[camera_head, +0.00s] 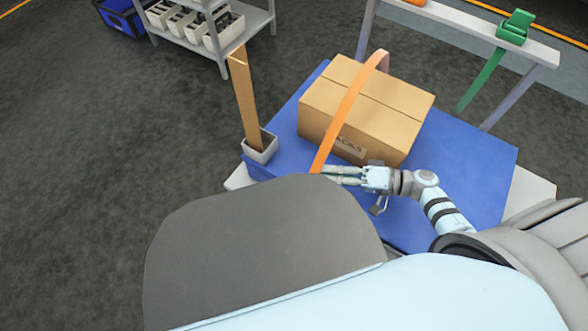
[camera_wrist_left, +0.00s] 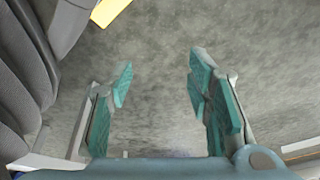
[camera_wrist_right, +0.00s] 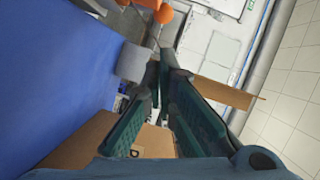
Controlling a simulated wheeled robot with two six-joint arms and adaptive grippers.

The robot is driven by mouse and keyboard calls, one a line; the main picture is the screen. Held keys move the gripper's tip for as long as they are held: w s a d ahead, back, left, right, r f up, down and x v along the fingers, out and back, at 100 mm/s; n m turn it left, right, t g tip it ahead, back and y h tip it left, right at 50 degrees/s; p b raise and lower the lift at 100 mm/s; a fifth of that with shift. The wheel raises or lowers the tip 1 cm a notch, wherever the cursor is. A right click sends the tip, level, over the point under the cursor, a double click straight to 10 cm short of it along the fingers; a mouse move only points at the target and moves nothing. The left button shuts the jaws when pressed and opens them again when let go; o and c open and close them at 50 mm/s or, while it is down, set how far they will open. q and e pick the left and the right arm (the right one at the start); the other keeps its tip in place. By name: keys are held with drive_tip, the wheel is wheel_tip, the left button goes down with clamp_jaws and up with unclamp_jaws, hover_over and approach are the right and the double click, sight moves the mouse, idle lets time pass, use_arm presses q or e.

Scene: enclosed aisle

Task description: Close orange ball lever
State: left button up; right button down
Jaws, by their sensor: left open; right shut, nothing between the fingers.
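I cannot make out an orange ball lever for sure. In the right wrist view, a rounded orange part (camera_wrist_right: 163,13) shows at the top, beyond my fingertips; what it belongs to is unclear. My right gripper (camera_head: 334,173) is shut and empty, beside the cardboard box and close to the lower end of an orange strap (camera_head: 346,112). Its closed fingers show in the right wrist view (camera_wrist_right: 164,75). In the left wrist view my left gripper (camera_wrist_left: 160,85) is open and empty above grey floor. It is not visible in the head view.
A cardboard box (camera_head: 375,92) stands on a blue platform (camera_head: 480,160). A grey holder (camera_head: 261,149) with an upright cardboard strip (camera_head: 243,96) stands at its left corner. A green strap with a buckle (camera_head: 513,27) hangs on a rail behind. Shelving (camera_head: 258,18) stands at back left; the left floor is clear.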

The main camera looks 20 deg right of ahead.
sight(280, 191)
drive_tip(key=b+x, duration=0.3)
drive_tip(key=x, duration=0.5)
drive_tip(key=shift+w+a+f, duration=0.1)
drive_tip(key=shift+a, duration=0.05)
use_arm(q)
wheel_tip(280, 191, up, 6)
drive_tip(key=w, duration=0.1)
drive_tip(key=shift+w+d+m, duration=0.15)
drive_tip(key=shift+d+m, duration=0.15)
drive_tip(key=shift+d, duration=0.1)
use_arm(e)
drive_tip(key=shift+w+a, duration=0.15)
drive_tip(key=shift+a, duration=0.05)
